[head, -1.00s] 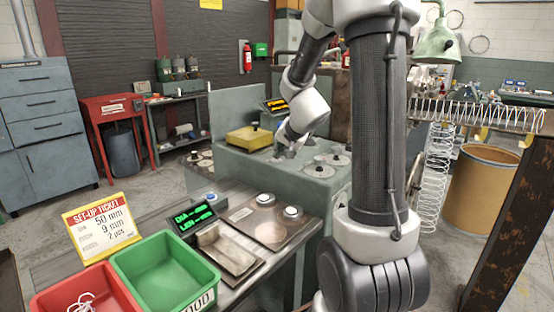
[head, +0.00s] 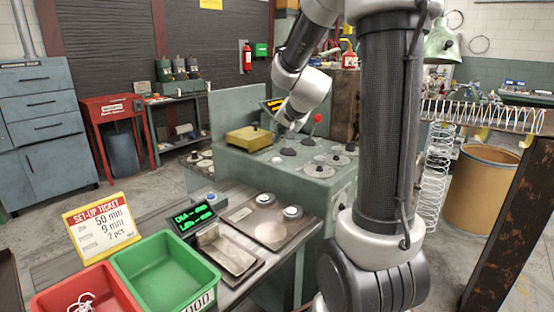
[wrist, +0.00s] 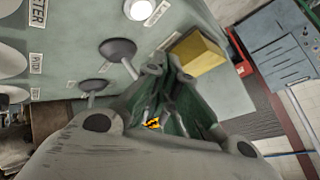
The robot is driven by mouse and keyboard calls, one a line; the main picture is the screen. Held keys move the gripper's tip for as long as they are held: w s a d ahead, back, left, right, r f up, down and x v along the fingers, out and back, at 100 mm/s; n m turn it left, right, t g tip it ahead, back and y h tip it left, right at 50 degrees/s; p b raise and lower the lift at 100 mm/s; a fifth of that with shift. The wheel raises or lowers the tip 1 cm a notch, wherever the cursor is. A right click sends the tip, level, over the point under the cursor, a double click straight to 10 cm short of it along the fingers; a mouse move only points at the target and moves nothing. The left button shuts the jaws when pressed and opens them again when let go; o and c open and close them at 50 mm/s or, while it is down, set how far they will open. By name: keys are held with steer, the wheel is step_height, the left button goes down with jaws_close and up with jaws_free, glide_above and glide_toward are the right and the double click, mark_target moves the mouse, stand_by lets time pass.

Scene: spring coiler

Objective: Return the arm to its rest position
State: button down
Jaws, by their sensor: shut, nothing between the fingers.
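My arm stands in front of the head camera, its grey forearm reaching out and bending down over the green coiler console (head: 240,165). My gripper (head: 291,126) is small and partly hard to make out in the head view, held above the console top. In the wrist view my gripper (wrist: 168,74) has its fingers closed together with nothing between them. Beyond the fingers are two dark-based levers (wrist: 118,50), a white button (wrist: 138,9) and a yellow box (wrist: 198,52).
A yellow box (head: 249,138) and a red-knobbed lever (head: 318,119) stand on the console. A bench with a green bin (head: 205,258), a red bin (head: 50,300), a set-up ticket (head: 101,225) and a scale display (head: 194,217) is in front.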

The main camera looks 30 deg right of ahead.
steer(key=shift+r, duration=0.55)
steer(key=s+f+g, duration=0.1)
steer(key=s+a+f+n, duration=0.1)
steer(key=s, duration=0.1)
steer(key=s+a+f+n+g+y, duration=0.1)
steer(key=s+f, duration=0.1)
steer(key=shift+g, duration=0.3)
steer(key=s+a+r+n, duration=0.1)
steer(key=s+a+n, duration=0.1)
steer(key=s, duration=0.6)
steer(key=s+a+r+n+g, duration=0.1)
steer(key=s+a+r+n, duration=0.1)
steer(key=s, duration=0.7)
steer(key=s+a+r+n+g, duration=0.1)
steer(key=s+a+r+n, duration=0.1)
steer(key=s, duration=0.6)
steer(key=shift+s+n, duration=0.4)
steer(key=shift+n, duration=0.5)
